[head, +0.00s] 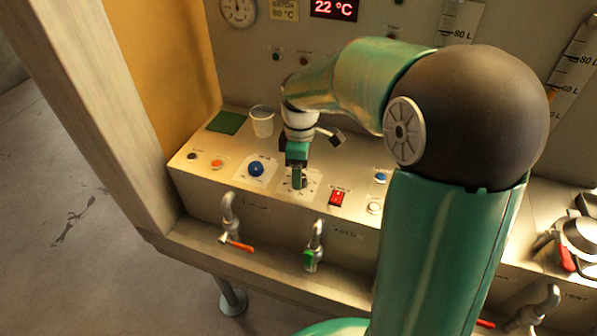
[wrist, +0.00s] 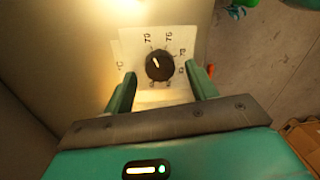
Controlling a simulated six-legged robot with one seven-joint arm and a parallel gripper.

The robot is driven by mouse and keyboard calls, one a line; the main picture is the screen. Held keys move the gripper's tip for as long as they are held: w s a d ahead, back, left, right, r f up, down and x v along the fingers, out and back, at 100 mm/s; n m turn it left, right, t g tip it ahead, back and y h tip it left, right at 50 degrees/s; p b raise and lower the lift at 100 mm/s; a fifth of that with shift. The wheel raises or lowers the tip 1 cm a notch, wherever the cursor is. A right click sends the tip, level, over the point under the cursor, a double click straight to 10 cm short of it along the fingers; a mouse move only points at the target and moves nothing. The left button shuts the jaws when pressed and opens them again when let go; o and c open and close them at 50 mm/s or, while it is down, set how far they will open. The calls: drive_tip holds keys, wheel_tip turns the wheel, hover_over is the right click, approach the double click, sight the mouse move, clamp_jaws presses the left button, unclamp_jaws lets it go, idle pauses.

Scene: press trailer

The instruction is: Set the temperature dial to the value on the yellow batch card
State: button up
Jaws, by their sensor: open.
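The yellow batch card (head: 284,10) on the back panel reads 80 °C. The temperature dial (wrist: 159,66) is a round black knob with a pale pointer line, on a white scale plate (wrist: 130,60) marked °C, 70, 75 and higher values, some too small to read surely. The pointer faces roughly toward the 70 mark. My gripper (wrist: 163,90) is open, with its two fingers apart on the near side of the knob and nothing between them. In the head view my gripper (head: 297,180) is over the scale plate (head: 312,183) and hides the knob.
A red display (head: 334,9) reads 22 °C. Beside the plate are a blue knob (head: 256,169) and a red switch (head: 338,198). A clear cup (head: 262,121) and green pad (head: 225,122) stand behind. Taps with orange (head: 238,245) and green (head: 310,258) handles are in front.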

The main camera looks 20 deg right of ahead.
drive_tip(key=shift+f, duration=0.65)
drive_tip(key=c, duration=1)
